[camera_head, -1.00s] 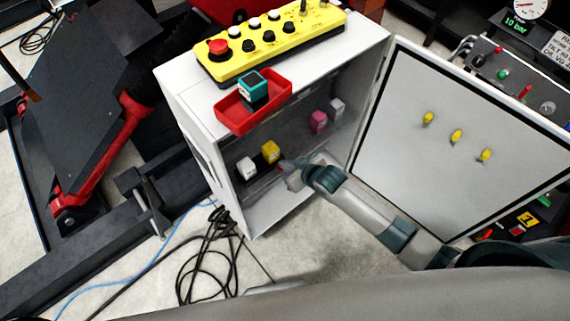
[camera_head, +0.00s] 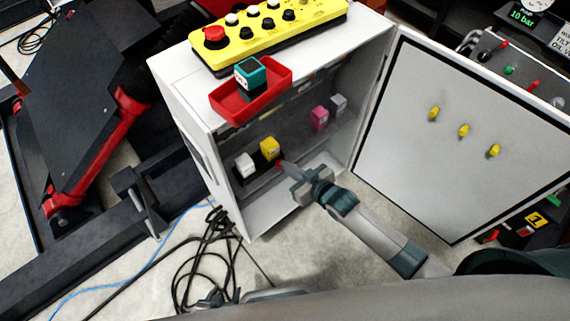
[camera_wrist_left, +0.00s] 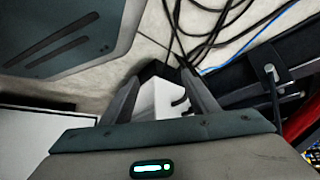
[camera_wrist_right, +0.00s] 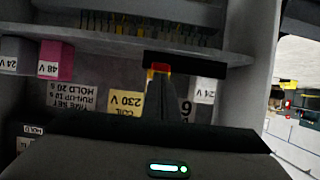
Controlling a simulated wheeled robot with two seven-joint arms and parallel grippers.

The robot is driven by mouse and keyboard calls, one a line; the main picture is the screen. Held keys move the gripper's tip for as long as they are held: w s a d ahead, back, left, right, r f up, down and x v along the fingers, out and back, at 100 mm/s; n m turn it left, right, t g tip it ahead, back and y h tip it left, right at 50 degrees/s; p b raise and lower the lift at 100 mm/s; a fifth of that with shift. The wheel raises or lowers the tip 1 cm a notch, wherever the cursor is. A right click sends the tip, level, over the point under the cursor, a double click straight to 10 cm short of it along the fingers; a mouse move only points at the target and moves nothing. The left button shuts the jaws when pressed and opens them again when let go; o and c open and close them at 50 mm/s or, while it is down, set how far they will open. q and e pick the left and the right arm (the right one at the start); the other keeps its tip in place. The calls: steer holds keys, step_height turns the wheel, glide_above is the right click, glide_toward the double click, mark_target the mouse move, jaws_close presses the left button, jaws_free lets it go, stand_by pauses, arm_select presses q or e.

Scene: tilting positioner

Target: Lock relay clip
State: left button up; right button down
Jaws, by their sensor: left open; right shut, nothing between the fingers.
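The yellow relay (camera_head: 270,148) sits on a dark socket inside the open white cabinet (camera_head: 262,215); its label in the right wrist view reads COIL 230 V (camera_wrist_right: 127,103). A small red clip (camera_head: 280,164) shows beside its socket. My right gripper (camera_head: 287,167) is shut and empty, its tips close to the clip; whether they touch is unclear. In the right wrist view a red and yellow part (camera_wrist_right: 160,68) shows at the fingertips. The clip's exact position is partly hidden. My left gripper (camera_wrist_left: 162,85) is open outside the cabinet, above the floor.
A white relay (camera_head: 245,165) stands left of the yellow one; pink (camera_head: 320,118) and grey-white (camera_head: 338,104) relays stand further right. A teal relay (camera_head: 250,72) lies in a red tray (camera_head: 228,107) on top. The open door (camera_head: 420,170) bounds the right; cables (camera_head: 205,265) lie on the floor.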

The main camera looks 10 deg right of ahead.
arm_select(q)
steer(key=s+a+f+g+y+b, duration=0.1)
steer(key=s+a+f+g+b, duration=0.3)
steer(key=b, duration=0.4)
steer(key=w+r+b, duration=0.3)
steer(key=r+b, duration=0.1)
steer(key=r, duration=0.8)
steer(key=shift+w+r+n, duration=0.3)
steer(key=shift+w+r, duration=0.05)
steer(key=shift+w, duration=0.05)
arm_select(e)
steer(key=f+t+y, duration=0.2)
steer(key=t, duration=0.1)
steer(key=s+f+t, duration=0.1)
steer(key=t, duration=0.1)
steer(key=shift+d+y, duration=0.25)
steer(key=shift+y, duration=0.15)
arm_select(q)
steer(key=shift+f, duration=0.15)
arm_select(e)
steer(key=shift+r, duration=0.1)
